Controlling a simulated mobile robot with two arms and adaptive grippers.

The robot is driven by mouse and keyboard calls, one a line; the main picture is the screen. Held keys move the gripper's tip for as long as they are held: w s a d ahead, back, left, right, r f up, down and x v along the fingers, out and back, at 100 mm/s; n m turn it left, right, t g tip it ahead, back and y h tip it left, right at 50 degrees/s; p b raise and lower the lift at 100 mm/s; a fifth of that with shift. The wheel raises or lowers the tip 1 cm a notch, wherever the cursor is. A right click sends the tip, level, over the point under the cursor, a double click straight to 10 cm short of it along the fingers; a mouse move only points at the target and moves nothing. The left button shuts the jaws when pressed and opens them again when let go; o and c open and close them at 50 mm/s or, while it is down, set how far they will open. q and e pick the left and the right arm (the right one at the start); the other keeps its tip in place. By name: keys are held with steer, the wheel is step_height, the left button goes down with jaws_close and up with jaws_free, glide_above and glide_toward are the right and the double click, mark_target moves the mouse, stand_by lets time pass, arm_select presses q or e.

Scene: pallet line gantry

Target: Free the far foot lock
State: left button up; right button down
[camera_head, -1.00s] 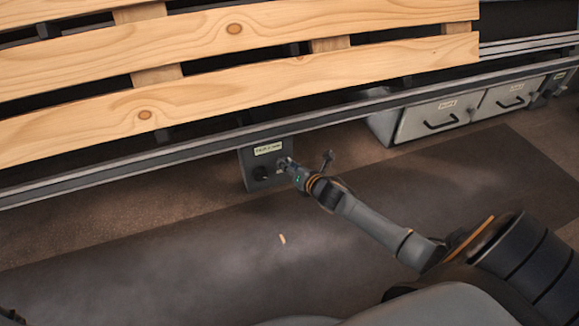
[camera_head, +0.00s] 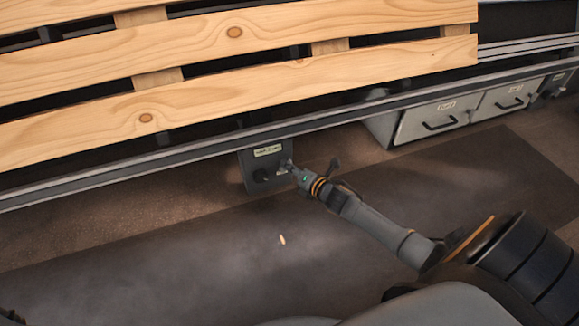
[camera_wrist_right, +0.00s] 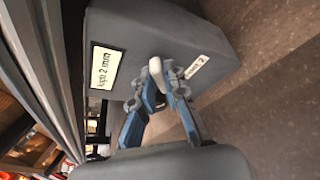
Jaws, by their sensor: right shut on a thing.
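A grey box (camera_head: 252,178) with a pale label and a round black knob (camera_head: 260,174) hangs under the long rail. In the right wrist view, the same grey box (camera_wrist_right: 150,30) carries two white labels and a small pale lever (camera_wrist_right: 155,68) with a rounded end. My right gripper (camera_head: 288,167) is at the right side of the box face. In the wrist view, its fingertips (camera_wrist_right: 163,80) are closed on the pale lever. The base of the lever is partly hidden by the fingers. I cannot tell from the labels which foot lock this is.
A wooden slatted pallet (camera_head: 230,75) lies above the grey rail (camera_head: 330,120). Two grey drawers (camera_head: 440,118) with black handles hang at the right, and another box with a dark knob (camera_head: 553,90) stands beyond them. A dark mat (camera_head: 200,250) with a small pale scrap lies on the floor.

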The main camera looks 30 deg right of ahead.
steer(key=shift+d+f+m+t+y+b, duration=0.15)
steer(key=shift+m+t+y+b, duration=0.25)
steer(key=shift+m, duration=0.75)
steer(key=shift+f+m+t+y+b, duration=0.15)
steer(key=shift+m+t+b, duration=0.35)
steer(key=shift+m, duration=0.6)
steer(key=shift+d+f+m+t+y+b, duration=0.1)
steer(key=shift+m+t+y+b, duration=0.35)
steer(key=shift+m, duration=0.7)
steer(key=c, duration=1.4)
jaws_free()
steer(key=shift+a, duration=0.1)
steer(key=shift+s, duration=0.1)
steer(key=s, duration=0.4)
steer(key=s+d, duration=0.1)
steer(key=s, duration=0.2)
steer(key=s+d, duration=0.1)
steer(key=s, duration=0.3)
steer(key=shift+s, duration=0.35)
